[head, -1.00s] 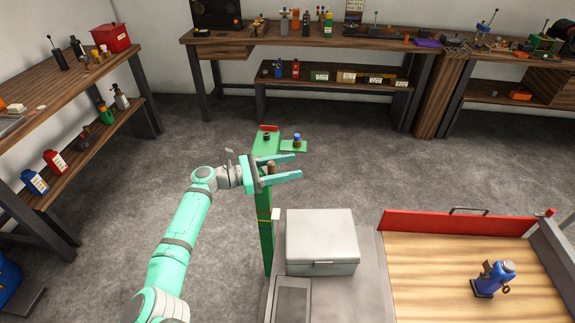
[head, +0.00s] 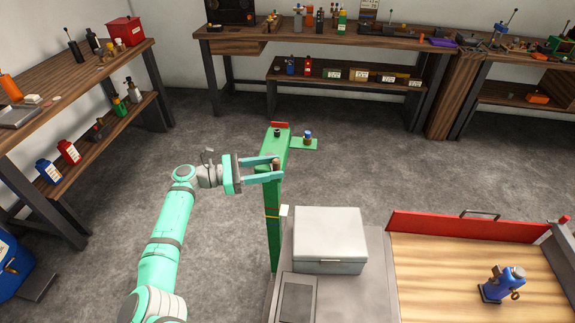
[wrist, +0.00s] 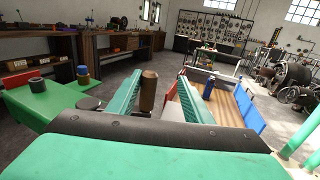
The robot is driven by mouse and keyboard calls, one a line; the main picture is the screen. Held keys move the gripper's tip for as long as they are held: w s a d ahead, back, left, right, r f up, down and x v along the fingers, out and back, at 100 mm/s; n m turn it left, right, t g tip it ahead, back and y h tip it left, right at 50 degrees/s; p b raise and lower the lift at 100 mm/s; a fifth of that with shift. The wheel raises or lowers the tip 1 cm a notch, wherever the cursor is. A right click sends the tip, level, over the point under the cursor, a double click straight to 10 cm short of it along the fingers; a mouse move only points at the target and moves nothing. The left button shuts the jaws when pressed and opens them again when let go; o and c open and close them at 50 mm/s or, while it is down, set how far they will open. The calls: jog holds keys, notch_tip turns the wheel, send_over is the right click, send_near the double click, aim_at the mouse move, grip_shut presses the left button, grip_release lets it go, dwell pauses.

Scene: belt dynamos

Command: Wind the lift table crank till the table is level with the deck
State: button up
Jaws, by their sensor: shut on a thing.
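The crank's brown handle (head: 276,165) stands upright beside the green post (head: 273,220). My gripper (head: 268,169) is shut on this handle; the wrist view shows the brown handle (wrist: 148,92) between the two teal fingers. The crank arm below it is mostly hidden. A white pointer (head: 283,211) sits on the post near red and yellow bands. To the right, a grey platform (head: 378,285) bears a grey lidded box (head: 328,240). Beside it is a wooden surface (head: 440,280) with a red end board. I cannot tell whether their heights match.
A blue device (head: 503,284) stands on the wooden surface. A small green shelf (head: 300,143) on the post carries a blue-topped part (head: 308,137). Workbenches line the left side and back wall. The grey floor between is clear.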

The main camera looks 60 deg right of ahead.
jog(key=v, duration=0.2)
jog(key=shift+w+a, duration=0.2)
